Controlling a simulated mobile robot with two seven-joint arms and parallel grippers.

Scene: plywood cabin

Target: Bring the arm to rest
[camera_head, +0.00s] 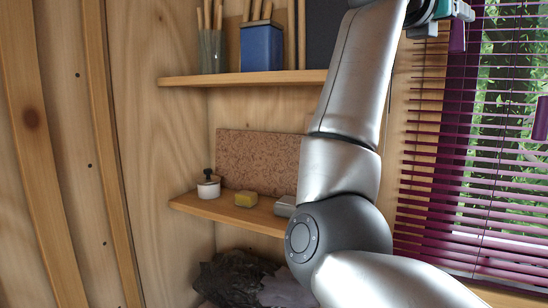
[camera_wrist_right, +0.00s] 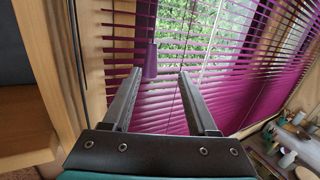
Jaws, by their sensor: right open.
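My right arm (camera_head: 343,170) rises from the lower right of the head view, bends at its silver joint and passes in front of the shelves. My right gripper shows in part at the top edge, in front of the window blind. In the right wrist view my right gripper (camera_wrist_right: 158,98) is open, with its two dark fingers apart and nothing between them. It points toward the purple blind (camera_wrist_right: 235,45), and a purple blind weight (camera_wrist_right: 151,62) hangs beyond the fingers. My left gripper is not in view.
An upper shelf (camera_head: 190,80) holds a blue box (camera_head: 262,48) and a glass jar (camera_head: 212,52) with sticks. Dark crumpled material (camera_head: 235,279) lies below. A cluttered surface shows low right in the wrist view.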

